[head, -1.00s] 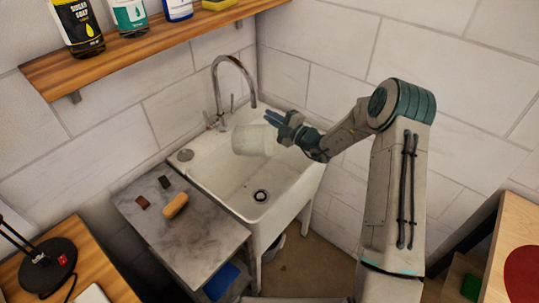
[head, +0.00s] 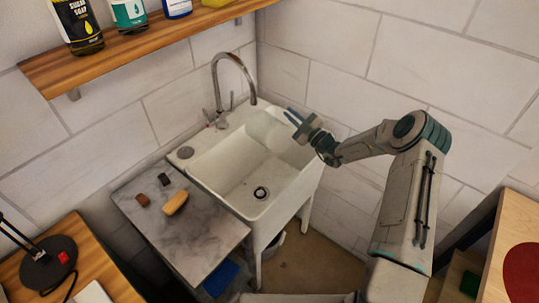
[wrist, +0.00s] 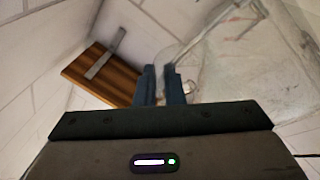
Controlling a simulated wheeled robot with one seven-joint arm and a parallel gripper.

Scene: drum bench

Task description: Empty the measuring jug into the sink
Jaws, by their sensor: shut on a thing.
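The clear measuring jug (head: 271,129) is faint against the white sink in the head view, and its outline is hard to make out. It is over the back part of the sink (head: 272,226). In the wrist view its transparent wall (wrist: 212,58) shows to the right of my fingers. My gripper (head: 295,118) is shut on the jug from its right side, above the sink's back right edge. The fingers also show in the wrist view (wrist: 165,82). I cannot tell the jug's exact tilt or see liquid in it. The sink drain (head: 261,193) is in plain view.
A chrome tap (head: 233,60) arches behind the jug, on the left. A wooden shelf with bottles (head: 150,38) hangs above. Left of the sink, a grey marble counter (head: 205,222) holds a yellow-orange block (head: 176,203) and two small dark blocks. Tiled walls close the corner.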

